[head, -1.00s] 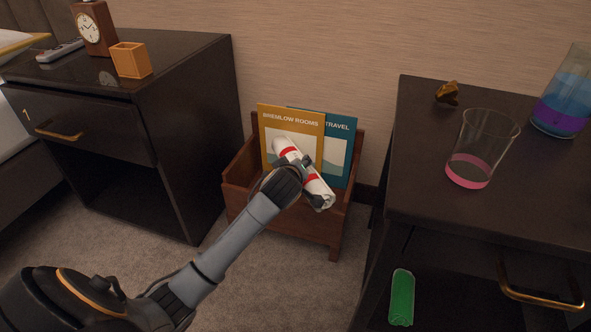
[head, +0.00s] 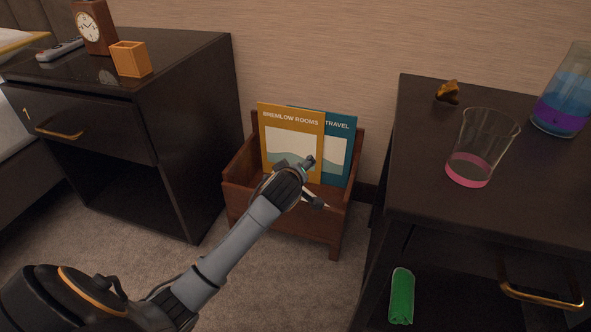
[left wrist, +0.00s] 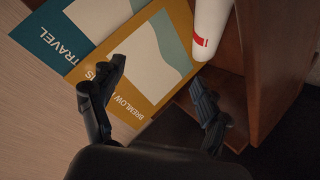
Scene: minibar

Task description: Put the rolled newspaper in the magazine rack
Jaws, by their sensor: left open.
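The wooden magazine rack (head: 325,229) stands on the carpet between two dark cabinets. The rolled newspaper (left wrist: 208,28), white with a red band, shows in the left wrist view inside the rack, beside the magazines and against the wooden side. In the head view it is almost wholly hidden behind my gripper and the rack's front; only a pale sliver shows. My left gripper (head: 313,183) is over the rack's front edge with its fingers spread and nothing between them. In the left wrist view the open fingers (left wrist: 157,77) are apart from the newspaper. My right gripper is not in view.
A yellow magazine (head: 291,122) and a teal one (head: 341,126) lean in the rack. The left cabinet (head: 190,130) holds a clock (head: 92,27) and an orange cup (head: 131,60). The right cabinet (head: 425,150) holds a glass (head: 487,140). A green roll (head: 401,297) lies lower right.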

